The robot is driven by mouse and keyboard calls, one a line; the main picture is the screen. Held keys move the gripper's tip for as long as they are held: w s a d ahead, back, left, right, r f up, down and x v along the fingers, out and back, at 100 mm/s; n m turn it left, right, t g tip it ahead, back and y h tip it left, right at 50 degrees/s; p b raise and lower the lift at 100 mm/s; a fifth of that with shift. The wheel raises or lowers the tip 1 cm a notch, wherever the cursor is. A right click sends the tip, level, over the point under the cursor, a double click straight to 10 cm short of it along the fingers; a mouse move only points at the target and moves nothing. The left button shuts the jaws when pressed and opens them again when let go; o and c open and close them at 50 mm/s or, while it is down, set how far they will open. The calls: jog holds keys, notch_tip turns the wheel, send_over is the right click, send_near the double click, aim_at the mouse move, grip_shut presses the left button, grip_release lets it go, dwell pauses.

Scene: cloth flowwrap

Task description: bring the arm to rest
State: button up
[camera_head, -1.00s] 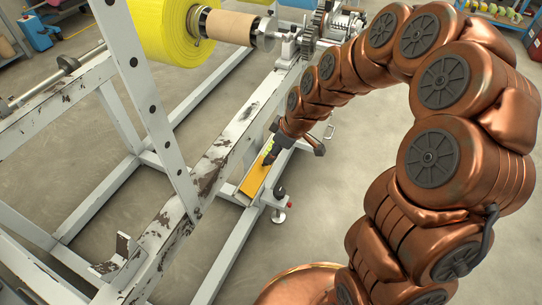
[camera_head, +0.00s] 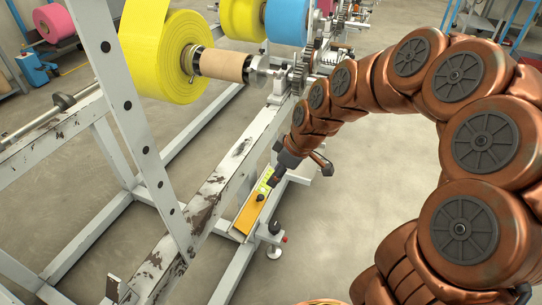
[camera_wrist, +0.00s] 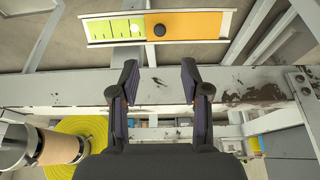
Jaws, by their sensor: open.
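My copper-coloured arm arches down from the right in the head view. My gripper (camera_head: 278,178) is at its far end, near the far end of a small gauge panel. In the wrist view my gripper (camera_wrist: 159,75) is open, with two dark fingers apart and nothing between them. The panel (camera_head: 250,216) has an orange part, a yellow-green scale and a black knob. It also shows beyond the fingertips in the wrist view (camera_wrist: 195,25), apart from them in the picture.
A worn white metal frame (camera_head: 212,192) runs beside my gripper. A yellow roll (camera_head: 165,55) sits on its shaft, with a bare brown core (camera_head: 222,66) next to it. A blue roll (camera_head: 287,20) and gears (camera_head: 298,76) stand farther back. Open floor lies right of the frame.

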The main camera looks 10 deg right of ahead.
jog(key=s+d+r+m+g+h+p, duration=0.1)
jog(key=s+r+m+p, duration=0.4)
jog(key=s+r+p, duration=1)
jog(key=s+d+r+m+g+h+p, duration=0.2)
jog(key=s+r+m+p, duration=0.3)
jog(key=s+r+p, duration=1)
notch_tip(320, 180, up, 8)
jog(key=g+p, duration=0.1)
jog(key=p, duration=0.1)
jog(key=shift+s+d+m+g+h+p, duration=0.2)
jog(key=shift+m+g+h+p, duration=0.1)
jog(key=shift+m+h+p, duration=0.1)
jog(key=shift+c, duration=0.5)
jog(key=shift+a, duration=0.1)
